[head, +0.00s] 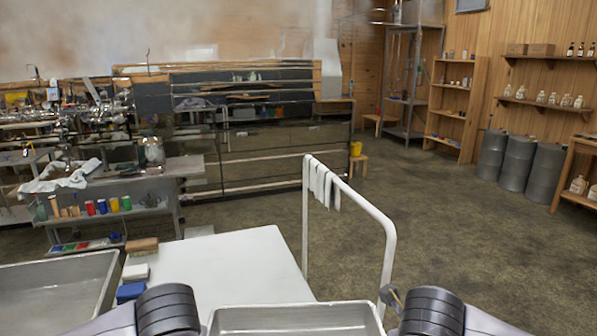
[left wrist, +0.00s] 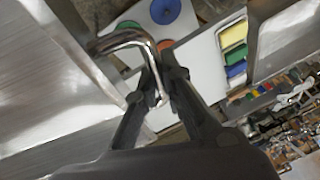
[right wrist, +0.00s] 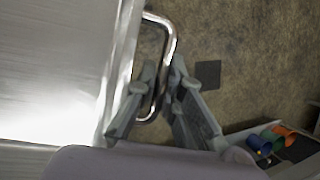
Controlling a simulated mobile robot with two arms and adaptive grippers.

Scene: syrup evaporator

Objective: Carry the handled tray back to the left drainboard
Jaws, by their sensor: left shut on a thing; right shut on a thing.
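The handled tray (head: 300,319) is a shallow metal tray at the bottom middle of the head view, between my two arms; its near part is cut off. In the left wrist view, my left gripper (left wrist: 163,88) is shut on the bent chrome handle (left wrist: 122,38) at one end of the tray (left wrist: 60,85). In the right wrist view, my right gripper (right wrist: 161,88) is shut on the handle (right wrist: 172,42) at the other end. The tray looks level and empty where it shows. I cannot tell whether it touches anything below. No left drainboard is clearly identifiable.
A white counter (head: 225,262) lies just beyond the tray, with a metal basin (head: 55,290) at its left. A white rail (head: 350,195) with cloths stands at the counter's right. Open floor (head: 480,250) lies right.

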